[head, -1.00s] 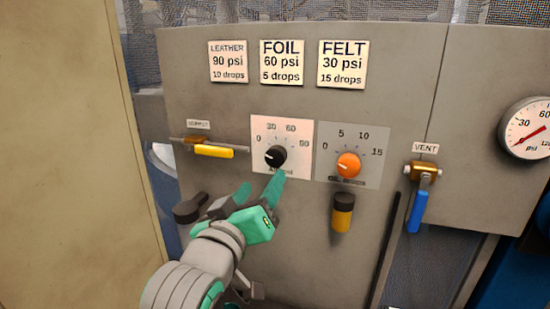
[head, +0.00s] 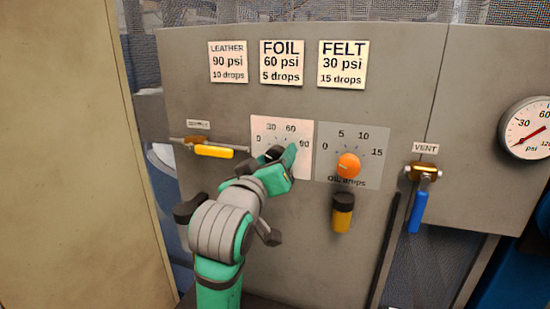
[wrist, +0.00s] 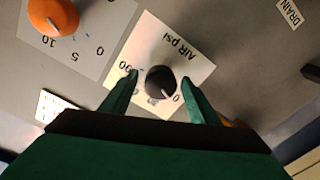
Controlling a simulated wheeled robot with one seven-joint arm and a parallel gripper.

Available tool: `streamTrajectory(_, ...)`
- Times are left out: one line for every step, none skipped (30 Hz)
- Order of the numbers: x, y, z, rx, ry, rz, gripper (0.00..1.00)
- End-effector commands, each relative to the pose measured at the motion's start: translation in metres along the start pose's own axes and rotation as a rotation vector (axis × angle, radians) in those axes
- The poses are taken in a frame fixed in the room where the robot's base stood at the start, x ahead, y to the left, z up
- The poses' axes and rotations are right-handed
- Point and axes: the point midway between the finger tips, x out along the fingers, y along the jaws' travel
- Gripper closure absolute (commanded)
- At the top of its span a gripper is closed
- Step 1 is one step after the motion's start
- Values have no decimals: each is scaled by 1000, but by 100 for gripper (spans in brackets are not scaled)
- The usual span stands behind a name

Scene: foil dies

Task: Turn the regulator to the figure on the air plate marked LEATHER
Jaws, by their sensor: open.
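The LEATHER plate (head: 228,62) reads 90 psi, 10 drops. The regulator is a black knob on a white dial plate (head: 263,124) marked 0, 30, 60, 90. In the head view my gripper (head: 282,154) covers most of the knob. In the wrist view the black knob (wrist: 161,82) sits between the two green fingers of my open gripper (wrist: 160,79), with a gap showing at each side. Its white pointer mark is near the 0. AIR psi is printed on the plate.
An orange oil drops knob (head: 348,165) is close at the right, above a yellow oil cup (head: 342,213). A yellow supply lever (head: 214,152) is at left, a blue vent lever (head: 418,206) at right. The gauge (head: 527,130) needle points low, near its zero end.

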Motion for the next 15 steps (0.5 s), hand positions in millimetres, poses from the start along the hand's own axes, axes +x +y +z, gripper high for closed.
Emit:
streamTrajectory(3, 0, 0, 0, -1, 0, 45)
streamTrajectory(4, 0, 0, 0, -1, -1, 45)
streamTrajectory(5, 0, 0, 0, -1, -1, 45)
streamTrajectory(5, 0, 0, 0, -1, -1, 45)
streamTrajectory(6, 0, 0, 0, -1, -1, 45)
streamTrajectory(6, 0, 0, 0, -1, -1, 45)
streamTrajectory(6, 0, 0, 0, -1, -1, 45)
streamTrajectory(6, 0, 0, 0, -1, -1, 45)
streamTrajectory(6, 0, 0, 0, -1, -1, 45)
streamTrajectory(5, 0, 0, 0, -1, -1, 45)
streamTrajectory(5, 0, 0, 0, -1, -1, 45)
streamTrajectory(5, 0, 0, 0, -1, -1, 54)
streamTrajectory(5, 0, 0, 0, -1, -1, 62)
streamTrajectory(5, 0, 0, 0, -1, -1, 69)
streamTrajectory(5, 0, 0, 0, -1, -1, 78)
